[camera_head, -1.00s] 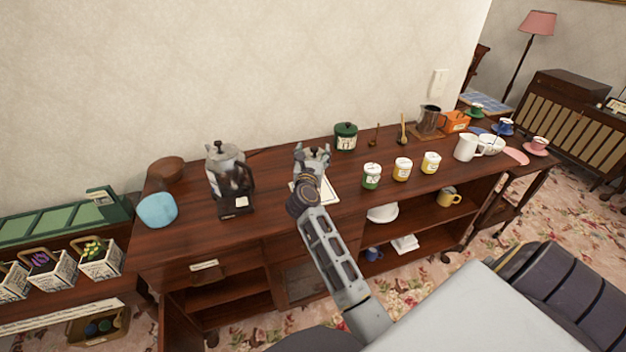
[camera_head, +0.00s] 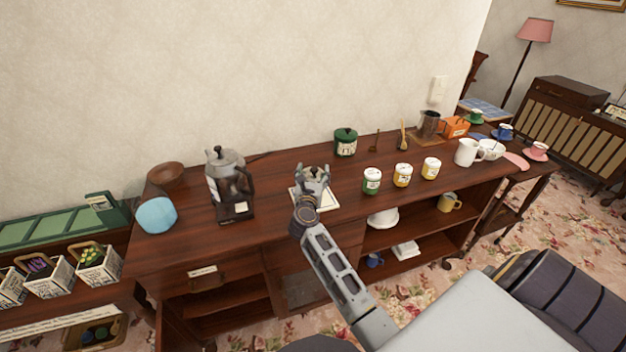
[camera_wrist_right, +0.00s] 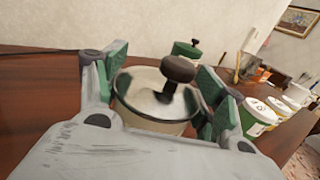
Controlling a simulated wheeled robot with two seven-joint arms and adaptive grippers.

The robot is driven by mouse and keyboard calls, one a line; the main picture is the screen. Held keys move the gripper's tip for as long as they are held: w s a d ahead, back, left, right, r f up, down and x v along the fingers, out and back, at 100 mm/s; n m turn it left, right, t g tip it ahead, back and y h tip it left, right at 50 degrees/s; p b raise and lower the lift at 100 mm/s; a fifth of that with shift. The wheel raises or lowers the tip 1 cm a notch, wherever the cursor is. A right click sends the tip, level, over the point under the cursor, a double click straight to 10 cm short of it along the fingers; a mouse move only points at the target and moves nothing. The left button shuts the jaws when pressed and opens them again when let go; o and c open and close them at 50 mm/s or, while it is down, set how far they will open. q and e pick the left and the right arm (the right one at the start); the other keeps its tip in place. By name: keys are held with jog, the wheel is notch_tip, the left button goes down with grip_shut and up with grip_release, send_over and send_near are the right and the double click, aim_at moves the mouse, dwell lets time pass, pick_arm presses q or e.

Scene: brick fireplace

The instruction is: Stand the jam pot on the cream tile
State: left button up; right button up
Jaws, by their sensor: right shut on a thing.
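My right gripper (camera_head: 313,178) is shut on the jam pot, which has a pale body and a shiny lid with a dark knob. The pot (camera_wrist_right: 155,100) shows upright between the green-padded fingers in the right wrist view. In the head view the gripper hides most of it. The cream tile (camera_head: 329,202) lies on the sideboard under the gripper and pot, with its edges showing around them. I cannot tell whether the pot's base touches the tile. My left gripper is not in view.
A coffee maker (camera_head: 226,170) stands left of the tile on the sideboard (camera_head: 270,210). Small labelled jars, one of them green (camera_head: 372,181), stand to its right. A green lidded canister (camera_head: 345,142) is behind. A blue bowl (camera_head: 156,215) sits near the left end.

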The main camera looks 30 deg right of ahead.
jog(key=shift+f, duration=1.05)
jog(key=shift+f, duration=0.2)
jog(key=o, duration=1.1)
jog(key=shift+o, duration=1.3)
jog(key=shift+r, duration=0.2)
